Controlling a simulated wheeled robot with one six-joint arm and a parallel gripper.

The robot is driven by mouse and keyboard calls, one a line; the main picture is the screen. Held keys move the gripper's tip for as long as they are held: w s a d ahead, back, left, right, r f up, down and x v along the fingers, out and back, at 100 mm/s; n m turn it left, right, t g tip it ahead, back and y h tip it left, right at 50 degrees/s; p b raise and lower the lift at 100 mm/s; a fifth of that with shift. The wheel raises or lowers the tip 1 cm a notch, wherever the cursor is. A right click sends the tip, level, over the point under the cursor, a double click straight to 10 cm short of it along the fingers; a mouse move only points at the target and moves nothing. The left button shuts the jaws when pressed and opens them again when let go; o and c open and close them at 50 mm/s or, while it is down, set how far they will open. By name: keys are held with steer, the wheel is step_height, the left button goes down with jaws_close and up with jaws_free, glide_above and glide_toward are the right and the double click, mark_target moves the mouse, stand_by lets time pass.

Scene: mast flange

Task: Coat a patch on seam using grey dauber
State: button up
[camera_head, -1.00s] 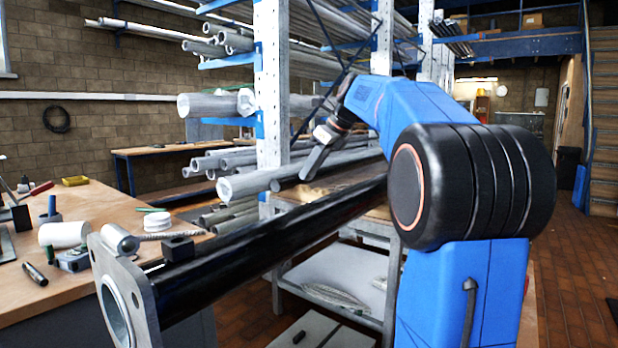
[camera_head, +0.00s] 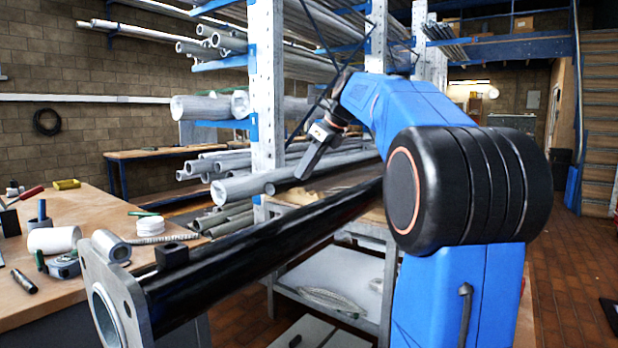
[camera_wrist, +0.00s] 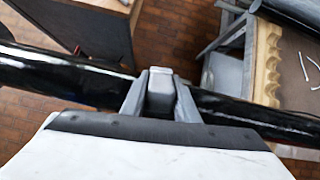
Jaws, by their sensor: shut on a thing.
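The black mast tube (camera_head: 270,258) runs from a grey square flange (camera_head: 97,295) at front left back toward the right. It also crosses the wrist view (camera_wrist: 75,82). My gripper (camera_head: 310,165) is above the tube, pointing down and left. In the wrist view my gripper (camera_wrist: 161,95) is shut on a grey block, which looks like the grey dauber (camera_wrist: 161,88). The block lies over the tube; I cannot tell whether it touches. A small black block (camera_head: 172,256) sits on the tube near the flange. I cannot make out the seam.
A wooden bench (camera_head: 100,205) at left holds a white roll (camera_head: 53,240), a tape measure (camera_head: 64,265) and a marker (camera_head: 24,282). A rack upright (camera_head: 266,90) with long grey pipes stands behind the tube. A grey lower shelf (camera_head: 340,280) lies below it.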

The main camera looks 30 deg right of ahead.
steer(key=shift+f, duration=0.5)
